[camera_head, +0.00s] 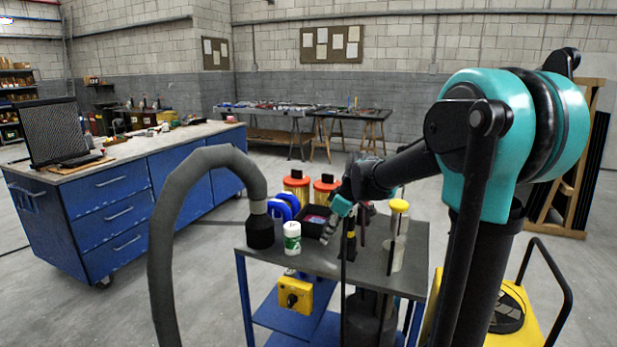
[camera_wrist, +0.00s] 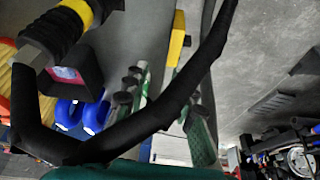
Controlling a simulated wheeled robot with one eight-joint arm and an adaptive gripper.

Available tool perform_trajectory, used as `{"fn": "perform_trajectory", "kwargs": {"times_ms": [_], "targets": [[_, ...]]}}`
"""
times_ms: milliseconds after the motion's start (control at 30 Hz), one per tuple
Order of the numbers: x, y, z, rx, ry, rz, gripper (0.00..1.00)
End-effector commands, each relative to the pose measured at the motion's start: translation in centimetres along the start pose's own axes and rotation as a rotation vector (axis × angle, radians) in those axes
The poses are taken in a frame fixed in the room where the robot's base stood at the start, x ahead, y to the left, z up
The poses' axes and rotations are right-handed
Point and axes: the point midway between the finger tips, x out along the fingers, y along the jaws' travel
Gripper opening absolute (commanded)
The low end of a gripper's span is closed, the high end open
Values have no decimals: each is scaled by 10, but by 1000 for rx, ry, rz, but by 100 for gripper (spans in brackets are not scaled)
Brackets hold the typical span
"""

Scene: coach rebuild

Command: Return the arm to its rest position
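My arm, teal and black, reaches in from the right in the head view and bends down over a grey-topped cart (camera_head: 262,262). My gripper (camera_head: 329,232) is low above the cart top, beside a black and yellow bottle-like item (camera_head: 350,243) and close to a dark open box (camera_head: 312,226). Whether they touch is unclear. In the wrist view, dark curved parts and a teal part cross the picture. The box (camera_wrist: 88,68) with something pink inside shows behind them. The fingertips are too small and overlapped to tell whether the gripper is open or holds anything.
The cart carries a white bottle (camera_head: 292,238), blue rolls (camera_head: 285,207), orange-lidded jars (camera_head: 297,186) and a yellow-capped clear cylinder (camera_head: 398,232). A thick grey hose (camera_head: 165,235) arches in front. A blue workbench (camera_head: 122,205) stands left. Open floor lies between bench and cart.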

Motion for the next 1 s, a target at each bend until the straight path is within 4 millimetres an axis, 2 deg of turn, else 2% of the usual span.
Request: {"fn": "perform_trajectory", "kwargs": {"times_ms": [167,367,467,700,800,867,1000], "targets": [[2,-13,28,107,-16,36,26],[8,-35,74,283,-34,97,26],[12,-52,106,404,-42,141,26],[32,-112,206,788,-34,292,26],[39,-130,235,902,-21,340,26],[42,-137,246,948,-15,359,26],[42,-138,248,955,-14,361,26]]}}
